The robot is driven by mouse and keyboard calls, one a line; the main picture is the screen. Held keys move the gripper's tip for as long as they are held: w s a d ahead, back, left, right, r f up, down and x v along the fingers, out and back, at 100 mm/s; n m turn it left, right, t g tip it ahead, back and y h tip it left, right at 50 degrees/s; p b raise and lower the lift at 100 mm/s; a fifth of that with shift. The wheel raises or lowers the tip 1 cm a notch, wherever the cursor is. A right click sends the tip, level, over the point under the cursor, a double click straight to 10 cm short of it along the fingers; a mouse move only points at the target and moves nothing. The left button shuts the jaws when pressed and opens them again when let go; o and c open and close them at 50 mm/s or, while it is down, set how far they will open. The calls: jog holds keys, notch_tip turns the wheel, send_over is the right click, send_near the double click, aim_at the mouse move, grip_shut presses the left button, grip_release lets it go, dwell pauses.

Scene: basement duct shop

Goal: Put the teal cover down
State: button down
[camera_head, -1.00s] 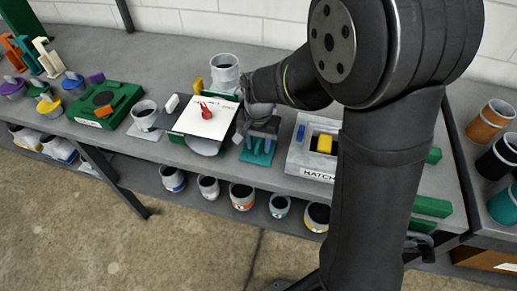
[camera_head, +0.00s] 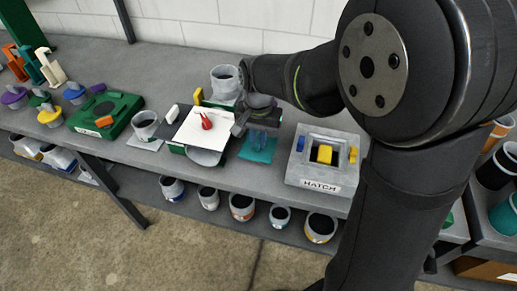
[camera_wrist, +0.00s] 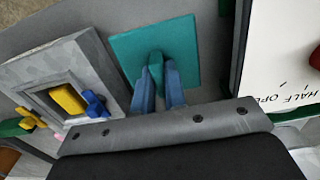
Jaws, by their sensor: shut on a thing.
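The teal cover (camera_head: 258,148) is a flat square plate with an upright teal grip in its middle. In the wrist view the cover (camera_wrist: 128,52) lies between the grey frame and the white panel. My gripper (camera_head: 260,137) has its blue fingers closed on the grip, and they also show in the wrist view (camera_wrist: 158,82). The plate is at or close above the bench top; I cannot tell if it touches. The grey HATCH box (camera_head: 320,180) stands right of it, with a yellow block (camera_head: 324,154) in its square opening.
A white panel (camera_head: 190,128) with a red pointer is close left of the cover. A grey pot (camera_head: 226,83) stands behind it. A green unit (camera_head: 104,112) and a grey cup (camera_head: 145,125) are further left. Several pots sit on the lower shelf. Bare bench (camera_head: 270,175) lies in front.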

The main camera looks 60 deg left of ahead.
notch_tip(320, 180, up, 3)
jog(key=shift+r, duration=0.2)
jog(key=shift+w+r, duration=0.2)
jog(key=w+d+r, duration=0.4)
jog(key=w+d, duration=0.6)
jog(key=w+d+r, duration=0.4)
jog(key=w+d, duration=0.6)
jog(key=d, duration=0.1)
jog(key=s+a+f, duration=0.1)
jog(key=a+f, duration=0.1)
jog(key=a, duration=0.1)
jog(key=s+a+f, duration=0.2)
jog(key=a+f, duration=0.1)
jog(key=a, duration=0.1)
jog(key=s+a+f, duration=0.1)
jog(key=a+f, duration=0.1)
jog(key=a, duration=0.1)
jog(key=shift+s+a+f, duration=0.25)
jog(key=shift+a, duration=0.1)
jog(key=shift+f, duration=1.95)
jog(key=shift+f, duration=0.1)
